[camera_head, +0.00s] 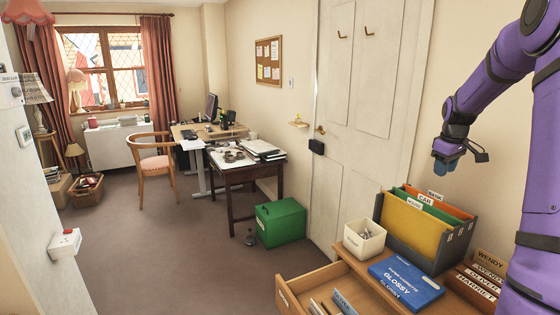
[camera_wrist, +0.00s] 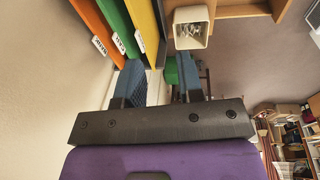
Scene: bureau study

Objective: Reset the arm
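My purple arm (camera_head: 482,95) comes in from the right of the head view and bends over at the top. My gripper (camera_head: 441,168) hangs with its blue fingertips downward, in front of the wall and above the file organiser. In the wrist view my gripper (camera_wrist: 160,82) shows two blue fingers with a clear gap between them. Nothing is held between them.
The file organiser (camera_head: 425,232) with coloured folders, a cream pot (camera_head: 364,240), a blue glossy paper box (camera_head: 405,284) and name-labelled blocks (camera_head: 483,276) stand below my gripper. A drawer (camera_head: 300,292) is open. A green box (camera_head: 280,222) stands by the door (camera_head: 371,90).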

